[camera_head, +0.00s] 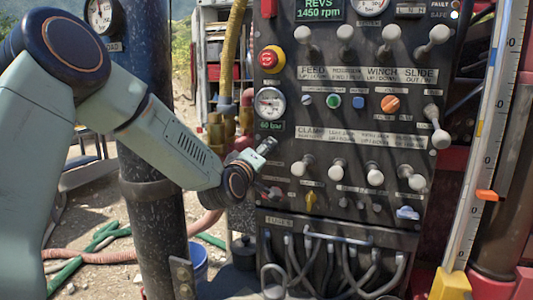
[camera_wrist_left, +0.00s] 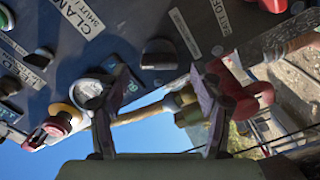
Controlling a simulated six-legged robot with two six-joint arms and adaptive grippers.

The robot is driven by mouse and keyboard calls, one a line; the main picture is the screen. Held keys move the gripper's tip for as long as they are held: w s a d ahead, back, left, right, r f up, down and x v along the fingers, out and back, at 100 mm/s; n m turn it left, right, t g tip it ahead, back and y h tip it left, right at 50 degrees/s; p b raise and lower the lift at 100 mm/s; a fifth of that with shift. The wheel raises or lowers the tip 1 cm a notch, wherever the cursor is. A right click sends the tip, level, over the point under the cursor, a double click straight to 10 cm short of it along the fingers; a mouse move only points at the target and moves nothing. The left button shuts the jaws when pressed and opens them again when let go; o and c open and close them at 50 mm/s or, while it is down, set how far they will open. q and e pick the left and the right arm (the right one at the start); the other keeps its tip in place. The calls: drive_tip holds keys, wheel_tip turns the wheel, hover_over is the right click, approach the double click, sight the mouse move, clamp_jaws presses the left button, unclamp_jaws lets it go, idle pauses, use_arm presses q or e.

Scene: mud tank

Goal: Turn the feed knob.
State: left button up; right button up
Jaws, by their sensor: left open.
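The dark control panel (camera_head: 350,120) fills the middle right of the head view. A FEED label (camera_head: 311,72) runs along its upper left. Above it is a white-knobbed lever (camera_head: 303,35); below it are a small pale blue knob (camera_head: 307,99), a green button (camera_head: 333,101) and an orange knob (camera_head: 390,103). I cannot tell which is the feed knob; smaller labels are unreadable. My left gripper (camera_head: 270,168) is at the panel's left edge, below the pressure gauge, open and empty. In the wrist view its fingers (camera_wrist_left: 162,92) are spread, with the panel beyond.
A red and yellow stop button (camera_head: 271,59) and the pressure gauge (camera_head: 269,103) sit at the panel's left. A lower row of levers (camera_head: 337,171) sticks out near my gripper. A yellow knob (camera_head: 311,200) is below it. Hoses (camera_head: 335,265) hang underneath.

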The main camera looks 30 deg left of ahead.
use_arm(q)
drive_tip(key=shift+w+d, duration=0.25)
drive_tip(key=shift+w, duration=0.9)
drive_tip(key=shift+w+a, duration=0.15)
drive_tip(key=shift+w, duration=0.05)
drive_tip(key=shift+s+a, duration=0.25)
drive_tip(key=shift+a, duration=0.35)
drive_tip(key=shift+w+d, duration=0.3)
drive_tip(key=shift+d, duration=0.3)
drive_tip(key=c, duration=0.3)
drive_tip(key=shift+c, duration=0.7)
drive_tip(key=shift+s+a+f, duration=0.1)
drive_tip(key=shift+a, duration=0.3)
drive_tip(key=c, duration=0.3)
drive_tip(key=shift+d, duration=0.15)
drive_tip(key=c, duration=0.4)
